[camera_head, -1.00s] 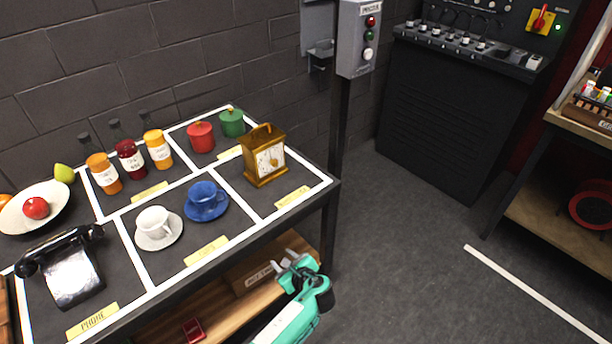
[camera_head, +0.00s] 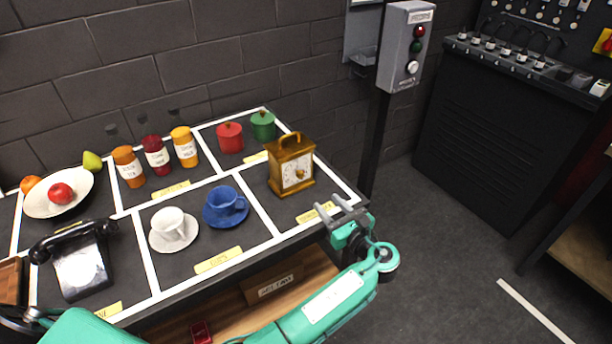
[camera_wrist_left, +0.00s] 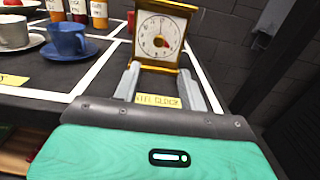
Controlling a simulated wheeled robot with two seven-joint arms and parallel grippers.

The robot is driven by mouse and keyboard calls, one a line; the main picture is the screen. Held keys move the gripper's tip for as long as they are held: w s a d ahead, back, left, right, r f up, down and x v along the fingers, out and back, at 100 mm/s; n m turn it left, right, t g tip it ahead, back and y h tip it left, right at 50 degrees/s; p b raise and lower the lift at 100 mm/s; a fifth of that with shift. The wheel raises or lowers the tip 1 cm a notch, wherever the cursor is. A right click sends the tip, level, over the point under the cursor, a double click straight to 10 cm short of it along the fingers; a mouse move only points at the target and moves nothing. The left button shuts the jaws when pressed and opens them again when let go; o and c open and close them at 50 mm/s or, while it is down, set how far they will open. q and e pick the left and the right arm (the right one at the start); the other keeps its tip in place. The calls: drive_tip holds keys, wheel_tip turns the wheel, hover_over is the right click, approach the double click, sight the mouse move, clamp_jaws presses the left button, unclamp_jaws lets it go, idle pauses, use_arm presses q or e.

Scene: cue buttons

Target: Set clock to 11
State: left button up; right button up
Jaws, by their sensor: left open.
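The clock (camera_head: 292,164) is a golden carriage clock with a handle on top. It stands upright in the right front section of the black table. In the left wrist view its white dial (camera_wrist_left: 160,36) faces me, with a reddish-gold knob at its centre; the hand position is too small to read. My left gripper (camera_head: 341,212) is open and empty, in front and to the right of the clock, near the table's front edge. In the left wrist view the open fingers (camera_wrist_left: 160,84) point toward the clock's base, apart from it. My right gripper is not in view.
A blue cup (camera_head: 225,200) and white cup (camera_head: 172,224) on saucers stand left of the clock. Red (camera_head: 230,138) and green (camera_head: 263,126) pots stand behind it. A post with a button box (camera_head: 406,46) rises behind the table's right end. A black telephone (camera_head: 78,262) sits at the left.

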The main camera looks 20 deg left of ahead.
sight(302, 177)
use_arm(q)
drive_tip(key=p+x, duration=0.1)
drive_tip(key=x, duration=1)
drive_tip(key=shift+a+r, duration=0.1)
drive_tip(key=shift+a, duration=0.1)
drive_tip(key=shift+w+a, duration=0.45)
drive_tip(key=shift+a, duration=0.05)
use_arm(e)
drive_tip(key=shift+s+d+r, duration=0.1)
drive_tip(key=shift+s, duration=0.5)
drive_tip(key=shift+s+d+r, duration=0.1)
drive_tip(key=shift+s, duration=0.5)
